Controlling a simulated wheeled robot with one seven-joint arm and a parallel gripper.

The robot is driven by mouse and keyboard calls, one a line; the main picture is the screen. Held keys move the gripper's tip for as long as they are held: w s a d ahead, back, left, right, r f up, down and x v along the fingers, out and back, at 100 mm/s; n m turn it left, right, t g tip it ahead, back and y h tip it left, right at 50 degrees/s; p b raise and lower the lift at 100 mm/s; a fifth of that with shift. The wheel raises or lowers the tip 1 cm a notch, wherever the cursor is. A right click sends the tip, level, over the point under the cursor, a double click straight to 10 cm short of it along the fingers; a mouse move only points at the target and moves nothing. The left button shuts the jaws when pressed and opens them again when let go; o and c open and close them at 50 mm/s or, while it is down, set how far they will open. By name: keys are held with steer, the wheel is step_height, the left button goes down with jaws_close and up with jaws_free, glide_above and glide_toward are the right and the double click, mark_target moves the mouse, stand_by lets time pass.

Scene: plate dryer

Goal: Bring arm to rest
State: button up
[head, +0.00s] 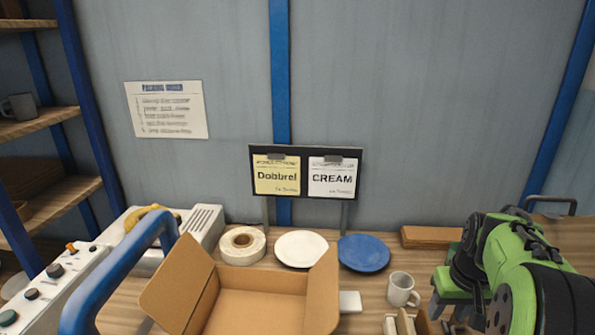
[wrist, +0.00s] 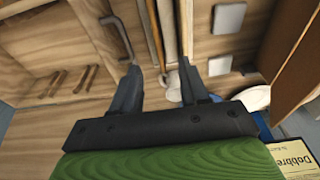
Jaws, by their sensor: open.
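My gripper (wrist: 160,82) shows in the wrist view with its two dark fingers spread apart. No object is seen held between them. My green and black arm (head: 525,265) is at the right of the head view, over the right end of the bench. My gripper's fingertips cannot be made out in the head view. A white mug (head: 402,290) stands on the bench just left of the arm. It also shows, partly hidden, beyond the fingers in the wrist view (wrist: 173,92).
An open cardboard box (head: 262,308) is at the front centre. Behind it are a tape roll (head: 242,245), a white plate (head: 300,249) and a blue plate (head: 363,253). A sign board (head: 305,174) stands at the back. A blue rail (head: 120,270) is at the left.

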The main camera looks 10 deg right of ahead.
steer(key=s+a+r+n+t, duration=0.15)
steer(key=a+r, duration=0.25)
steer(key=a, duration=0.5)
steer(key=s+a+n+t, duration=0.1)
steer(key=s+a+t, duration=0.1)
steer(key=s+a, duration=1)
steer(key=shift+a+r+n+y, duration=0.3)
steer(key=shift+a+r+n, duration=0.05)
steer(key=shift+a+r, duration=0.15)
steer(key=shift+s, duration=0.1)
